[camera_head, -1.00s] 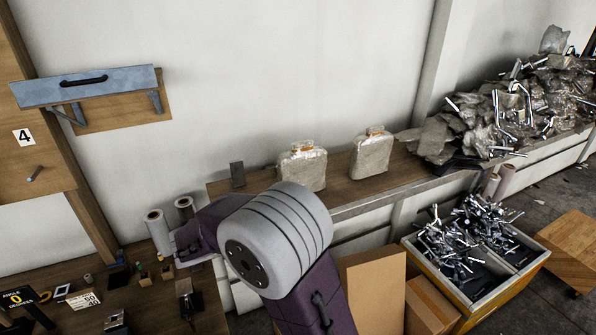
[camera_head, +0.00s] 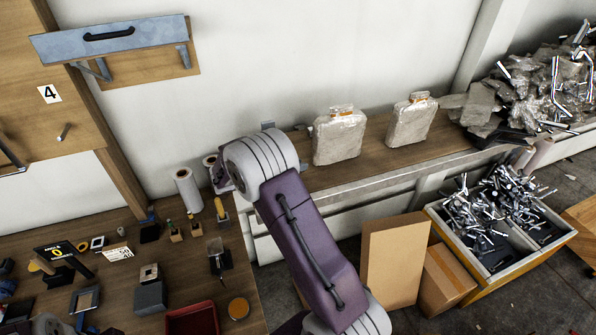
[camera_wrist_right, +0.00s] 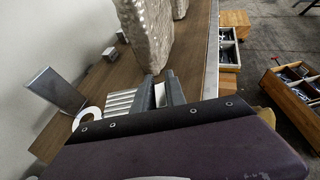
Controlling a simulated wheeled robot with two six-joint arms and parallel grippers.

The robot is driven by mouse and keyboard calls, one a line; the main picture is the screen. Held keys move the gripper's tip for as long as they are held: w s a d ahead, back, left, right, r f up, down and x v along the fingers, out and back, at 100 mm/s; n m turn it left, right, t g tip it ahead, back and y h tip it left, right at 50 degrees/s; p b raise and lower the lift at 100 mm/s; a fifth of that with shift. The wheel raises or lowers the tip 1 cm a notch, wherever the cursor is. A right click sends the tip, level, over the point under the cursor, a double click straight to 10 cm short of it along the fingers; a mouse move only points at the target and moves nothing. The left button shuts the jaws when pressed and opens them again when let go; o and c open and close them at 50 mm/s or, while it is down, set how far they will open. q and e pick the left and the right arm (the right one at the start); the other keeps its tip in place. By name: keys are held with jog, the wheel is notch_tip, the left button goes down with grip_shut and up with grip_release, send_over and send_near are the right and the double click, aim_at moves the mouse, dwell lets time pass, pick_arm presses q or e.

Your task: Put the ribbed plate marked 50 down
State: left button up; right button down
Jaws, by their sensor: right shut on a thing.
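My right gripper (camera_wrist_right: 165,92) shows in the right wrist view, its dark fingers shut. A pale, striped piece, apparently the ribbed plate (camera_wrist_right: 118,103), lies at the left of the fingers; I cannot read the number 50 on it. The fingers point along the wooden wall bench (camera_wrist_right: 190,60), toward a wrapped package. I cannot tell whether the plate touches the bench. In the head view my own wrist hides the right gripper and the plate.
Two plastic-wrapped packages (camera_head: 337,137) (camera_head: 410,121) stand on the wall bench. White rolls (camera_head: 187,188) stand left of my right wrist. The front table (camera_head: 200,275) is crowded with small tools and a red tray (camera_head: 192,319). A bin of metal parts (camera_head: 490,225) stands at right.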

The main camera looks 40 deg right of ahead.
jog(key=shift+s+r, duration=0.1)
jog(key=shift+s, duration=0.2)
jog(key=f+p, duration=0.1)
jog(key=f, duration=0.2)
jog(key=shift+s+a+f, duration=0.1)
jog(key=shift+s+f, duration=0.1)
jog(key=shift+w+f, duration=0.3)
jog(key=shift+w, duration=0.05)
jog(key=shift+s+f, duration=0.1)
jog(key=shift+s, duration=0.1)
jog(key=c, duration=1.4)
grip_release()
jog(key=shift+s, duration=0.15)
pick_arm(q)
jog(key=shift+s+r, duration=0.35)
jog(key=shift+r, duration=0.1)
pick_arm(e)
jog(key=shift+o, duration=0.2)
jog(key=shift+w, duration=0.2)
